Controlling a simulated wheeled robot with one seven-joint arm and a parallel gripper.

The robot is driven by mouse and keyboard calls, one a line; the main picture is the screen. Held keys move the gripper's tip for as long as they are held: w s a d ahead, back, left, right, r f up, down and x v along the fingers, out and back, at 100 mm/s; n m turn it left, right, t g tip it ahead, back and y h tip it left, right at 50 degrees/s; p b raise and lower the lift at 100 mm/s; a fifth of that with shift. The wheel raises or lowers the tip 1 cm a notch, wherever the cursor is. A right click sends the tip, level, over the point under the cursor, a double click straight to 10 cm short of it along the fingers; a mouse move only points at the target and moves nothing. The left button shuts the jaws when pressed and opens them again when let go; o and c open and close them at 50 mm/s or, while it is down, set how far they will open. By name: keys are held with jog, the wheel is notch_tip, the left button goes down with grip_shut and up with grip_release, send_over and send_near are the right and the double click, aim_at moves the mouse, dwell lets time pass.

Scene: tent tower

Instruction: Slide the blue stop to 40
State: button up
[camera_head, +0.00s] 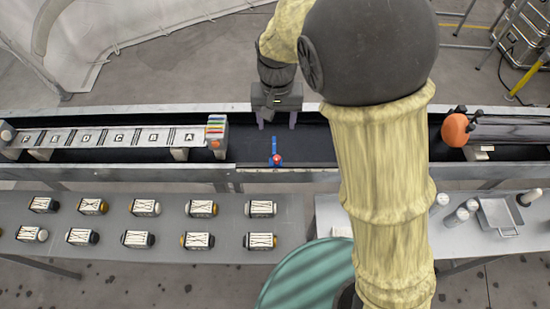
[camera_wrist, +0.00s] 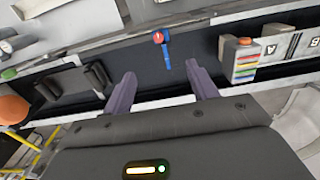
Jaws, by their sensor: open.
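The blue stop (camera_head: 276,152) with a red knob stands on the front rail of the dark trough. It also shows in the wrist view (camera_wrist: 166,64), beyond and between the fingertips. A pale scale strip (camera_head: 285,168) runs along the rail below it; its numbers are too small to read. My gripper (camera_head: 277,122) is over the far side of the trough, behind the stop. It is open and empty, its two purple fingers apart, and it also shows in the wrist view (camera_wrist: 160,82). The fingers do not touch the stop.
A lettered rack (camera_head: 110,137) with a coloured block (camera_head: 215,128) lies left in the trough. An orange round part (camera_head: 457,130) is at the right end. Labelled cylinders, such as one (camera_head: 261,209), lie on the front table (camera_head: 285,238). My arm hides the trough's middle right.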

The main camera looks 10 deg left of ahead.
aim_at(276, 156)
jog(key=shift+a, duration=0.1)
jog(key=shift+f, duration=0.1)
notch_tip(276, 156, down, 17)
jog(key=shift+f+p, duration=0.1)
jog(key=shift+p, duration=0.55)
grip_shut()
dwell(0.4)
